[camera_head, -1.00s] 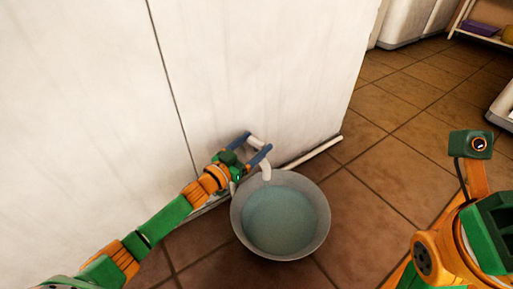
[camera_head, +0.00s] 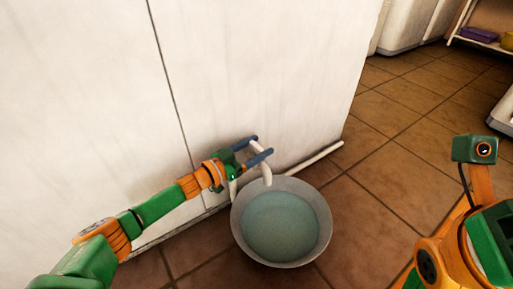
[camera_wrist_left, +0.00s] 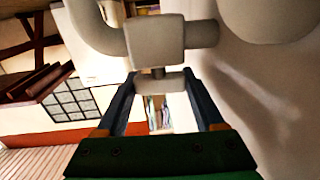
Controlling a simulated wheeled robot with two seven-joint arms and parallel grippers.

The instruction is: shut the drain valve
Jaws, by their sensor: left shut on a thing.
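The drain valve is a pale pipe fitting low on the white cabinet wall, with its spout (camera_head: 266,176) bent down over the basin's edge. In the left wrist view its grey-white body (camera_wrist_left: 157,41) fills the top, with a short handle (camera_wrist_left: 162,83) on a stem below. My left gripper (camera_head: 261,147) is at the valve, its blue fingers on either side of the handle. It also shows in the left wrist view (camera_wrist_left: 160,77), shut on the handle. In the head view the fingers partly hide the valve. My right gripper is out of view; only part of that arm shows.
A round grey basin (camera_head: 325,226) of bluish water stands on the brown tiled floor (camera_head: 375,220) under the spout. The white cabinet wall (camera_head: 260,70) rises close behind the valve. A pale pipe (camera_head: 315,156) runs along its foot. Open floor lies to the right.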

